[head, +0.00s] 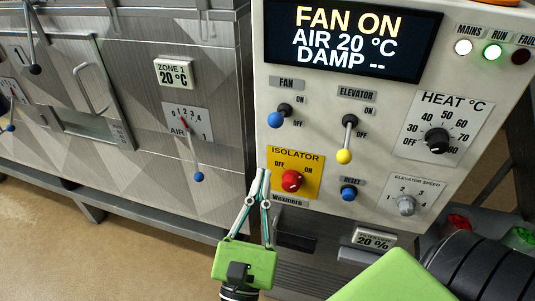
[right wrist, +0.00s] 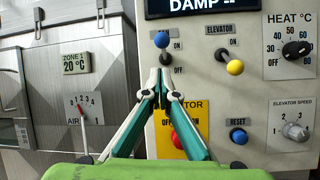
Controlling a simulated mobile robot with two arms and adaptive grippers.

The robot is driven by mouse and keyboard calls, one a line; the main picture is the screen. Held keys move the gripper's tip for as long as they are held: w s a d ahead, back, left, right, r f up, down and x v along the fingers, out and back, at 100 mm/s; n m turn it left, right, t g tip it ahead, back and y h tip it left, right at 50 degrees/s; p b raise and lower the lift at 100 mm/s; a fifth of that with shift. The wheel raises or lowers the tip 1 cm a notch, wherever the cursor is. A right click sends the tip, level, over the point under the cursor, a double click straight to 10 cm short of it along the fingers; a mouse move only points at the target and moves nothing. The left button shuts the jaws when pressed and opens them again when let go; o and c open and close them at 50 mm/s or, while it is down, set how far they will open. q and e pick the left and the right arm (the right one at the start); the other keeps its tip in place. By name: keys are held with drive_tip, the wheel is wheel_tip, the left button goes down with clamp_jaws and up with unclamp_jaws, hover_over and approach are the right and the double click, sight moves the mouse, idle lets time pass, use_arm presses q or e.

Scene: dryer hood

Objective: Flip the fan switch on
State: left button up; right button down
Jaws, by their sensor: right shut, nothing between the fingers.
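The fan switch (head: 276,118) is a short lever with a blue knob under the FAN label on the control panel (head: 390,110). In the right wrist view its blue knob (right wrist: 161,40) is raised beside the ON mark. The panel display (head: 348,40) reads FAN ON. My right gripper (head: 264,172) is shut and empty, with its tips in front of the panel, below the fan switch. In the right wrist view the closed tips (right wrist: 160,72) appear just under the switch's base. My left gripper is not in view.
The yellow-knobbed elevator lever (head: 344,156) stands to the right. The red isolator knob (head: 291,180) and blue reset button (head: 349,193) are close to the gripper. A metal cabinet (head: 210,90) with a blue-tipped air lever (head: 198,176) is at left. The green RUN lamp (head: 492,52) is lit.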

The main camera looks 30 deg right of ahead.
drive_tip(key=shift+v, duration=1.55)
drive_tip(key=shift+f, duration=0.1)
